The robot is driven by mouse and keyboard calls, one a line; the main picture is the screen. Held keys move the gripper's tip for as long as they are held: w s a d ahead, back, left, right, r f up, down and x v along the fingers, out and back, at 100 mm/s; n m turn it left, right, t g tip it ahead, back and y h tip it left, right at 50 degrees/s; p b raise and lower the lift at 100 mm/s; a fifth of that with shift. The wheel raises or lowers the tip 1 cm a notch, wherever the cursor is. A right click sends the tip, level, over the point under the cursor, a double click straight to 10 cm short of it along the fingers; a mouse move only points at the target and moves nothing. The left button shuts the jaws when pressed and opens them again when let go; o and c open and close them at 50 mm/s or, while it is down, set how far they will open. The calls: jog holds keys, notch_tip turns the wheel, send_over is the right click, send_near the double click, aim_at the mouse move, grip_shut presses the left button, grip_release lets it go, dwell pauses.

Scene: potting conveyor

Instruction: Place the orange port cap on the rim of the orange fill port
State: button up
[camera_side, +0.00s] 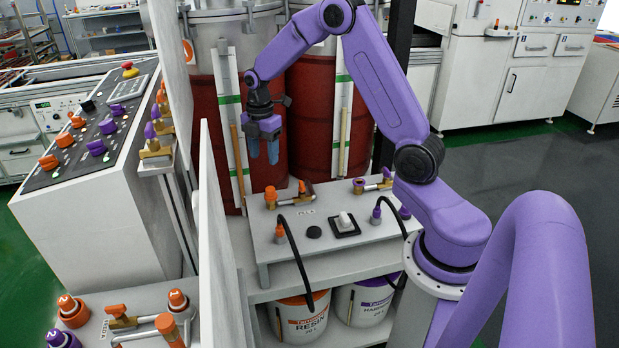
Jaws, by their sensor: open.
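My gripper (264,156) points down with its blue fingers apart and nothing visible between them. It hangs in front of the red drums, above the left part of the grey panel. Below it, an orange fitting (270,196) stands upright on a brass pipe with an orange valve handle (303,187); this looks like the orange fill port, and I cannot tell whether a cap sits on it. Another orange fitting (280,229) has a black hose. Orange caps, one at the lower left (72,310) and one further right (178,300), sit on the near bench; which is the port cap is unclear.
The grey panel (325,252) also carries a purple port (360,185) and a black-and-white switch (344,224). Resin (302,320) and hardener (366,303) buckets stand below. A pale upright panel (212,240) separates the near bench from this station. Red drums (315,125) stand behind.

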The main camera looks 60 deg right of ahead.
jog(key=s+a+r+m, duration=0.1)
jog(key=s+a+r, duration=0.2)
jog(key=s+a, duration=0.5)
jog(key=s+a+r+m, duration=0.2)
jog(key=s+a+r, duration=0.2)
jog(key=s+a, duration=0.45)
jog(key=s+m, duration=0.2)
jog(key=s, duration=1.5)
jog(key=shift+a+r, duration=0.2)
jog(key=shift+r, duration=0.1)
